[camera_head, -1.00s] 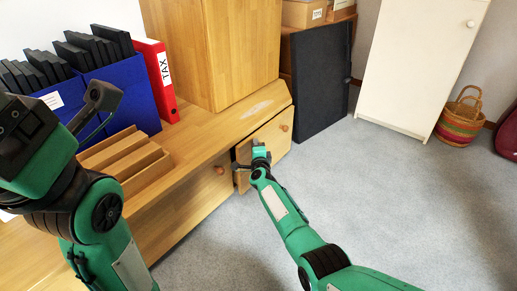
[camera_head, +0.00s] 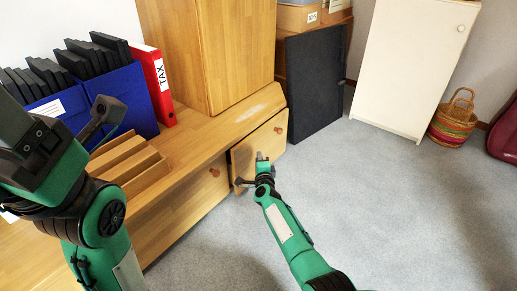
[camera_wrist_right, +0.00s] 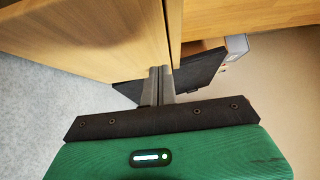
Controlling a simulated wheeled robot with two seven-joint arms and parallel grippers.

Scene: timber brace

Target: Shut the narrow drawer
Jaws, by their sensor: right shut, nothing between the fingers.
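The narrow drawer (camera_head: 256,140) is in the low wooden unit, a light wood front with a round knob (camera_head: 278,130). Its left edge appears to stand slightly proud of the neighbouring front; I cannot tell how large the gap is. My right gripper (camera_head: 262,161) is shut and empty, at the lower left part of the drawer front. In the right wrist view the shut fingertips (camera_wrist_right: 161,72) are at wood panels near a seam (camera_wrist_right: 170,35); contact is unclear. My left gripper (camera_head: 103,112) is raised at the left, above the unit's top, its opening not clear.
A wider front with a knob (camera_head: 214,173) lies left of the drawer. On the unit are a red TAX binder (camera_head: 154,85), blue file boxes (camera_head: 132,98) and a wooden rack (camera_head: 128,165). A dark panel (camera_head: 314,80) leans beyond the drawer.

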